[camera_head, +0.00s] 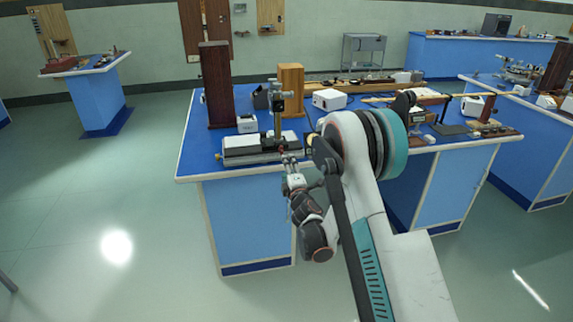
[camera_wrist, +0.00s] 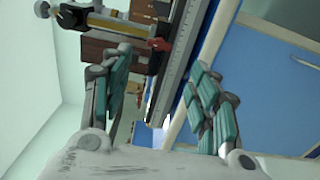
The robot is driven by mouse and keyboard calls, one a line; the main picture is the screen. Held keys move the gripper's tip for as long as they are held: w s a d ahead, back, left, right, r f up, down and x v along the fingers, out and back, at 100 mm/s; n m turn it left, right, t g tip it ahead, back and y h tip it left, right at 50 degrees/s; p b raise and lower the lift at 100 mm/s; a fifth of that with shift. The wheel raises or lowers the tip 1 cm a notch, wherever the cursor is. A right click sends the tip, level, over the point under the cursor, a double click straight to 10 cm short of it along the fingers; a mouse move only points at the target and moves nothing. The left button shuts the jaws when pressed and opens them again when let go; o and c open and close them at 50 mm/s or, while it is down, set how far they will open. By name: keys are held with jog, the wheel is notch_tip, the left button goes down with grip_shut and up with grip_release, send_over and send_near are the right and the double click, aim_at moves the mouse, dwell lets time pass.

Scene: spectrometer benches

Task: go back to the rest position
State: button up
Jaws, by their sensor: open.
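My gripper (camera_wrist: 160,98) is open in the wrist view, with a teal-padded finger on each side and nothing held between them. Behind the gap, a grey rail with a scale (camera_wrist: 182,55) and a small red part (camera_wrist: 158,44) show, apart from the fingers as far as I can tell. In the head view my arm reaches forward to the front edge of the blue bench (camera_head: 190,160). The gripper end (camera_head: 290,162) is by the front of the instrument on that bench, and its fingers are too small there to make out.
The instrument (camera_head: 255,148) has a white base and an upright post (camera_head: 277,110). A dark wooden column (camera_head: 217,85), a lighter wooden block (camera_head: 291,90) and a white box (camera_head: 329,99) stand behind. Another blue bench (camera_head: 540,150) is at right. The floor at left is clear.

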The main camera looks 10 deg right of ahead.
jog(key=shift+s, duration=0.15)
jog(key=shift+r, duration=0.1)
jog(key=s+d+r+m+g+h, duration=0.25)
jog(key=s+r+m, duration=0.25)
jog(key=s+r, duration=0.3)
jog(key=s+d+r+m+g+h, duration=0.1)
jog(key=s+d+r+m+g, duration=0.15)
jog(key=s+r+m, duration=0.55)
jog(key=s+a+f+m+g+y, duration=0.1)
jog(key=s+a+m+g, duration=0.1)
jog(key=s, duration=1.4)
jog(key=s+a+m+g+y, duration=0.2)
jog(key=s+a+m+g, duration=0.1)
jog(key=s, duration=1.3)
jog(key=shift+s+f+g, duration=0.4)
jog(key=shift+g, duration=0.1)
